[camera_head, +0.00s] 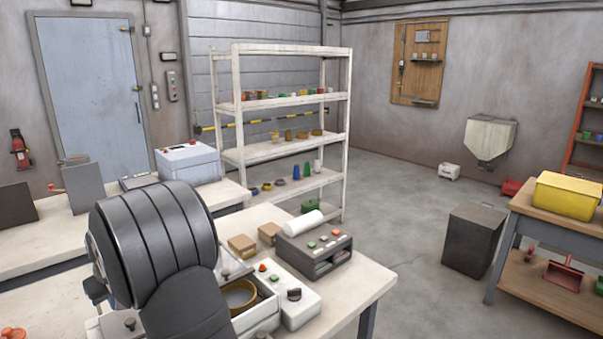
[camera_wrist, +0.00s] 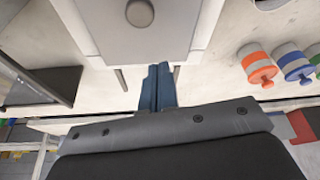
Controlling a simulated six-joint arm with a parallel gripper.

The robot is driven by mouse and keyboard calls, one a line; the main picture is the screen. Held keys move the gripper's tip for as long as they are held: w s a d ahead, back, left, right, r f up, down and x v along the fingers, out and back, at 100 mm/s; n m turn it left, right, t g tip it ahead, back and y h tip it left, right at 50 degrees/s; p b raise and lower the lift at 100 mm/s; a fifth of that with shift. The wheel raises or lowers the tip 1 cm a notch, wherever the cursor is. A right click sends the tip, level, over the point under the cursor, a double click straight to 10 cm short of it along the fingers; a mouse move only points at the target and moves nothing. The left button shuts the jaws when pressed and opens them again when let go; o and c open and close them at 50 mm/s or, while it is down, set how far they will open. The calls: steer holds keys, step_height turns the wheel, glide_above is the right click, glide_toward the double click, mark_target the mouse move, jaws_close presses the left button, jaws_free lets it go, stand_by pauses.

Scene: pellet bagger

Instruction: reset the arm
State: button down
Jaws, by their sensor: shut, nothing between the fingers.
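My gripper (camera_wrist: 158,88) shows in the wrist view with its two blue fingers shut together and nothing between them. The fingertips lie over or near the edge of a light grey panel with a round grey knob (camera_wrist: 140,12); I cannot tell whether they touch it. In the head view my dark arm fills the lower left and hides part of the bench, and the fingers are not clearly visible there.
A white machine (camera_head: 297,307) with buttons and a dark box (camera_head: 316,247) with a white roll stand on the bench (camera_head: 350,275). An orange jar (camera_wrist: 256,60) and a blue one (camera_wrist: 291,62) stand at right.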

steer(key=shift+x, duration=1.05)
steer(key=shift+s+d, duration=0.3)
steer(key=shift+d, duration=0.25)
steer(key=shift+s+d, duration=0.35)
steer(key=shift+d, duration=0.15)
steer(key=shift+s+d+f, duration=0.1)
steer(key=shift+s+d, duration=0.3)
steer(key=shift+d, duration=0.25)
